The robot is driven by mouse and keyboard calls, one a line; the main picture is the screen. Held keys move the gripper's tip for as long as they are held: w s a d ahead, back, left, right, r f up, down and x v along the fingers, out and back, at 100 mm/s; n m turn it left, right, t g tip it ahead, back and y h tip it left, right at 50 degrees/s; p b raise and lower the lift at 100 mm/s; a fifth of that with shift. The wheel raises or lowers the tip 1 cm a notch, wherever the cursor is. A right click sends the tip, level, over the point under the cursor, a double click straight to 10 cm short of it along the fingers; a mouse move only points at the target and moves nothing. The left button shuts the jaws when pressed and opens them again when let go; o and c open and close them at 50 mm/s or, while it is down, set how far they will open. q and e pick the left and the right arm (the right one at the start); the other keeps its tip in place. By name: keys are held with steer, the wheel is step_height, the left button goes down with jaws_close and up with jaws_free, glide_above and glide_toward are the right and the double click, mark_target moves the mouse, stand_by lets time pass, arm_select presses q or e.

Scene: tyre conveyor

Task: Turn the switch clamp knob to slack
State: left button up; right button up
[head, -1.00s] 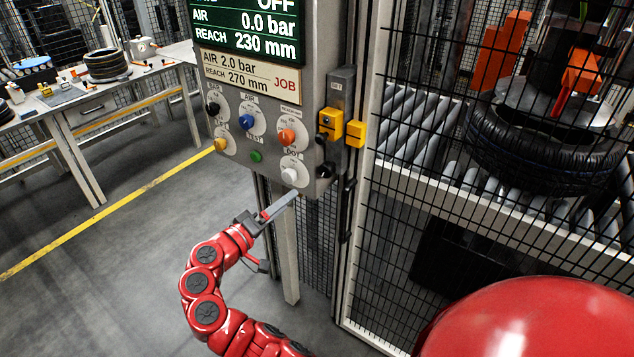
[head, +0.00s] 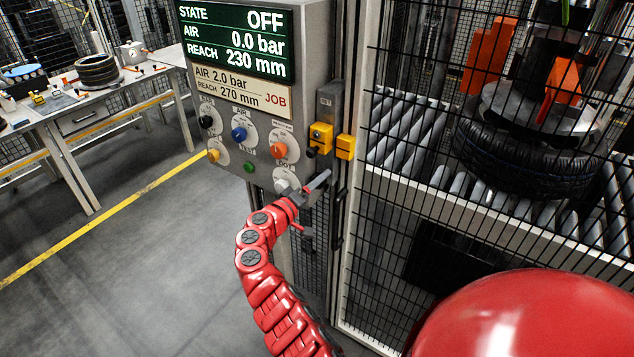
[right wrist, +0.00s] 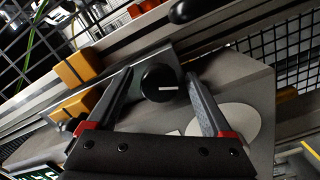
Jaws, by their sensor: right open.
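A round black knob (right wrist: 158,82) with a white pointer line is on the control box's edge in the right wrist view; I take it for the clamp knob, but read no label. My right gripper (right wrist: 161,76) is open, with one finger on each side of the knob; I cannot tell whether they touch it. In the head view the right gripper (head: 320,181) is at the lower right corner of the control box (head: 240,130) and hides this knob. The left gripper is not in view.
The box carries blue (head: 239,134), orange (head: 279,150) and white (head: 284,186) knobs, a green button (head: 249,167) and a screen (head: 240,42) reading OFF, 0.0 bar, 230 mm. Yellow blocks (head: 321,138) are above the gripper. A mesh fence (head: 400,210) stands right, with a tyre (head: 525,170) behind.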

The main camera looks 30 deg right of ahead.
jaws_close()
steer(key=shift+f+n+b, duration=0.3)
steer(key=shift+b, duration=0.4)
steer(key=shift+r+n+b, duration=0.2)
steer(key=shift+n+b, duration=0.3)
steer(key=shift+r, duration=0.1)
jaws_free()
